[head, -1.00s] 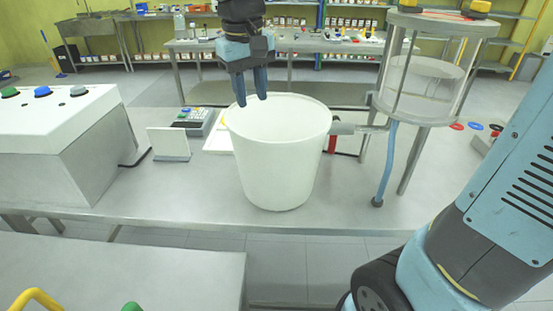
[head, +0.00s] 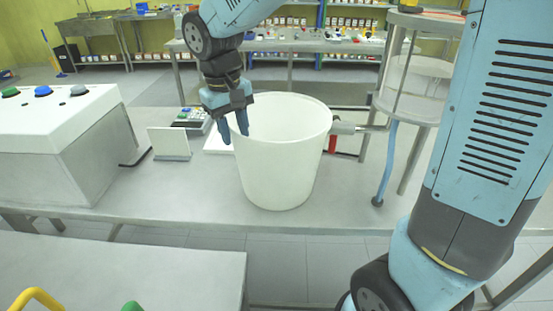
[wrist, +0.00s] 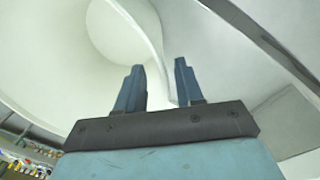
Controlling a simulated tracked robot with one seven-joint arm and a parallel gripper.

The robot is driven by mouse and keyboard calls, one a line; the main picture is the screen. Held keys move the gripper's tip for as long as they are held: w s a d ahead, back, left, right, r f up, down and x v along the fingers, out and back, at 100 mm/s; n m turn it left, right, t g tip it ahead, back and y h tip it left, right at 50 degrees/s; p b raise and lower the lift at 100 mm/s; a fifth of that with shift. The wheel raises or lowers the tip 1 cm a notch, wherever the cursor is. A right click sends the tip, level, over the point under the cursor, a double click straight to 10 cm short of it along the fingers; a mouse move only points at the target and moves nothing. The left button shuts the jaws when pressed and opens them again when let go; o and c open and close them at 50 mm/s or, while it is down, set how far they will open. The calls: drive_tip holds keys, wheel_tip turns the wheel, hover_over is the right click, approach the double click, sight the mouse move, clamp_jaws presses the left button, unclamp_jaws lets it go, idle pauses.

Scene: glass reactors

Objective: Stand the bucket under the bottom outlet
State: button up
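The white bucket (head: 280,165) stands upright on the grey bench, its open top facing up. My gripper (head: 234,128) points down at the bucket's left rim. In the wrist view my gripper (wrist: 160,85) has its fingers apart, and the bucket rim (wrist: 157,40) runs between them, one finger on the inner side and one outside. Contact with the wall cannot be told. The glass reactor (head: 412,80) stands to the right, partly hidden by my arm. A metal pipe fitting (head: 350,128) at its lower left ends just right of the bucket's rim; a red part (head: 332,144) shows below it.
A bluish tube or leg (head: 387,165) comes down right of the bucket. A white console (head: 60,140) with coloured buttons, a small white upright plate (head: 170,143) and a keypad device (head: 193,118) stand to the left. The bench in front of the plate is clear.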

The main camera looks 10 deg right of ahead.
sight(239, 152)
drive_tip(key=shift+d+f, duration=0.15)
drive_tip(key=shift+f, duration=1.15)
drive_tip(key=shift+d+f, duration=0.15)
drive_tip(key=shift+f, duration=1.15)
clamp_jaws()
